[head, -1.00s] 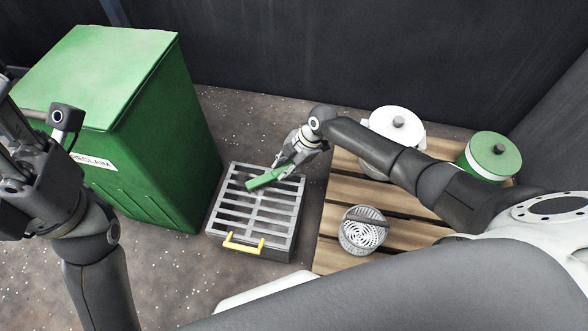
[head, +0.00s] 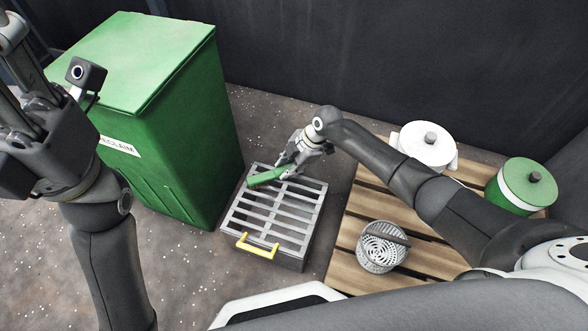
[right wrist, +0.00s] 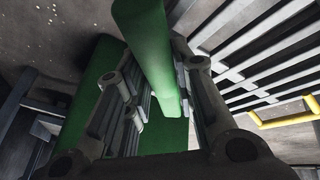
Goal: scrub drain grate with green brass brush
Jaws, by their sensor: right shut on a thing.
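The drain grate (head: 262,226) is a grey slotted frame with a yellow handle (head: 257,246) on its near side. My right gripper (head: 284,171) is shut on the green brush (head: 262,178) at the grate's far left corner. Whether the brush touches the bars is unclear; its bristles are hidden. In the right wrist view, the green brush (right wrist: 147,45) lies between the fingers and the grate (right wrist: 262,62) is at the right. My left gripper (head: 28,85) is raised at the far left, away from the grate; its finger opening is unclear.
A green bin (head: 180,130) stands close left of the grate. A wooden pallet (head: 350,235) at the right holds a round strainer basket (head: 380,250), a white lidded container (head: 425,150) and a green one (head: 525,185). A dark wall (head: 400,60) closes the back.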

